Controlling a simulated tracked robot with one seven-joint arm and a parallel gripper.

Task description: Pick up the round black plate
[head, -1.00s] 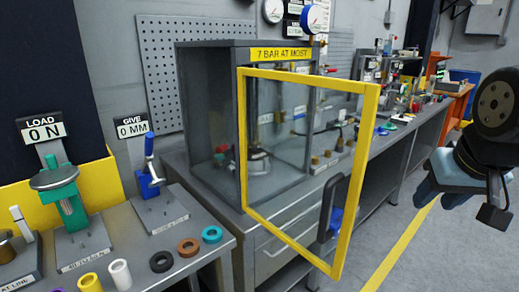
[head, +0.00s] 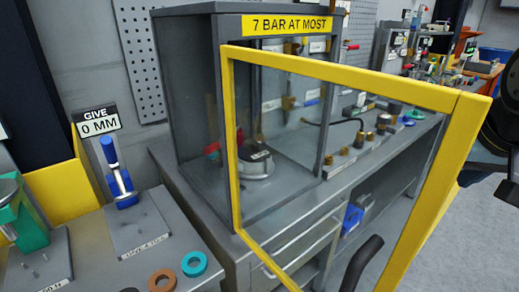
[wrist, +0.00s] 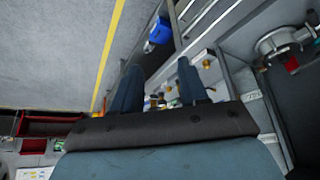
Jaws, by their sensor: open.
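I cannot make out for sure a round black plate. Inside the cabinet (head: 185,95), a round grey metal unit (head: 256,172) has a dark piece on top and a red part beside it. What looks like the same unit shows at the upper right of the wrist view (wrist: 285,40). The cabinet's yellow-framed door (head: 232,130) is swung open toward me. My gripper (wrist: 158,75) is open in the wrist view, with nothing seen between its fingers. It is well apart from the round unit.
The open door juts out between my arm at the right edge and the cabinet. Brass fittings (head: 358,140) stand on the bench to the right. Brown (head: 162,281) and teal (head: 194,264) rings lie on the front left bench. Clear floor lies at the right.

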